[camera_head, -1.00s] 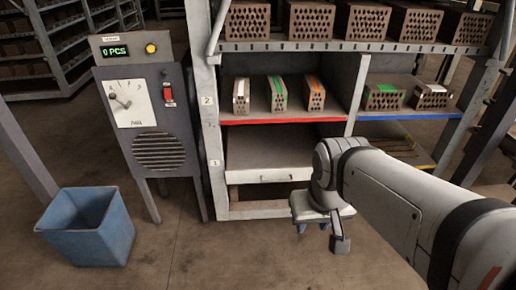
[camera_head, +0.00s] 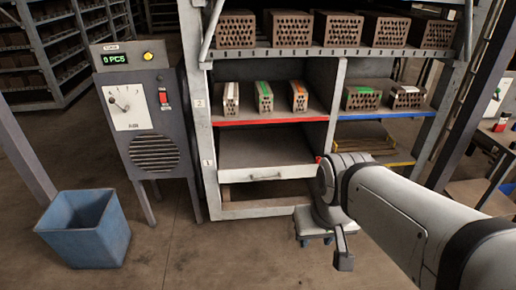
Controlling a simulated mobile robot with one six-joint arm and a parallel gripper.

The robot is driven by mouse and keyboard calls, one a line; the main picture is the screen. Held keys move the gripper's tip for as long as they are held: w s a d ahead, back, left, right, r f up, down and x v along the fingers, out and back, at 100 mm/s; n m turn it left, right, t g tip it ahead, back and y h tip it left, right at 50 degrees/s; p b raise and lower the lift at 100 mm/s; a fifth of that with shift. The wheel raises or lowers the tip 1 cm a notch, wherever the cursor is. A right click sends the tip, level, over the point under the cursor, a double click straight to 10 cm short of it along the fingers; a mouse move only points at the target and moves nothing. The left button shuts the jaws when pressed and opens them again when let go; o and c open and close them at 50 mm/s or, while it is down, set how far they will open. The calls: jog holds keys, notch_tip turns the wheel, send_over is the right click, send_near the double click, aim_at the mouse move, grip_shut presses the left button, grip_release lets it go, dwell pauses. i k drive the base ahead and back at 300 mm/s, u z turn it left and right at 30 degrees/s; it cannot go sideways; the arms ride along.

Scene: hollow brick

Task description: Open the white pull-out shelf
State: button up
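The white pull-out shelf (camera_head: 236,176) sits in the lower left compartment of the rack, under the red-edged shelf. My wrist covers the area just right of the shelf.
A grey control box (camera_head: 150,120) stands left of the rack. A blue bin (camera_head: 85,230) is on the floor at front left. Hollow bricks (camera_head: 265,97) stand on the red-edged shelf above.

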aim_at(263, 154)
jog(key=z, duration=0.05)
jog(key=i, duration=0.9)
jog(key=u, duration=0.05)
